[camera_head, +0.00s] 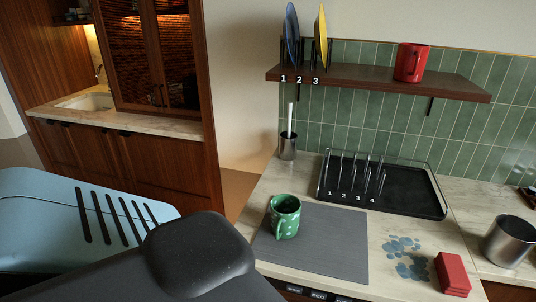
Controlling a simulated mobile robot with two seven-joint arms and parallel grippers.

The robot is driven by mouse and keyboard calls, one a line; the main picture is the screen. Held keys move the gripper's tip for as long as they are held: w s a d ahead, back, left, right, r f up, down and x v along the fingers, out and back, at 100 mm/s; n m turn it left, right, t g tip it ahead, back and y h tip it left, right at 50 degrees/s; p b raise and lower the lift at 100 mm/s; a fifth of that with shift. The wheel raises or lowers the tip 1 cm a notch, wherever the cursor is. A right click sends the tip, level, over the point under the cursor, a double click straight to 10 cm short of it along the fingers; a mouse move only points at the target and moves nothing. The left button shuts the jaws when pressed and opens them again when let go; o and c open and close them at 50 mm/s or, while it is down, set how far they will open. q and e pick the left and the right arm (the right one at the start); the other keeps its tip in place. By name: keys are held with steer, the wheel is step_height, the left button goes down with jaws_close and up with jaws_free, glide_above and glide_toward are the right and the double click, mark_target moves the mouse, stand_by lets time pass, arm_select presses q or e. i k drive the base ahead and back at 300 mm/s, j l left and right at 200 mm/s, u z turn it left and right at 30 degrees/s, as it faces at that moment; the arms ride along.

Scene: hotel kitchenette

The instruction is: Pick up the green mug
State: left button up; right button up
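The green mug (285,218) has pale spots and stands upright on a grey mat (336,252) on the counter. Its opening faces up, and its handle is on the side toward the camera. Nothing is touching it except the mat. A large part of my own body fills the lower left of the view. Neither of my grippers can be seen.
A black dish rack (410,195) with numbered slots stands behind the mat. A metal cup (288,147) holds a brush. Red sponge (452,274), blue spill (405,258) and steel pot (509,241) are at right. A shelf (375,78) holds a red mug (410,62) and plates.

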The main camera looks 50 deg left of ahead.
mark_target(286, 209)
steer(key=u, duration=0.4)
steer(key=i+u, duration=0.15)
steer(key=u, duration=0.25)
steer(key=i+j+u, duration=0.1)
steer(key=u, duration=0.35)
steer(key=i+u, duration=0.1)
steer(key=u, duration=0.3)
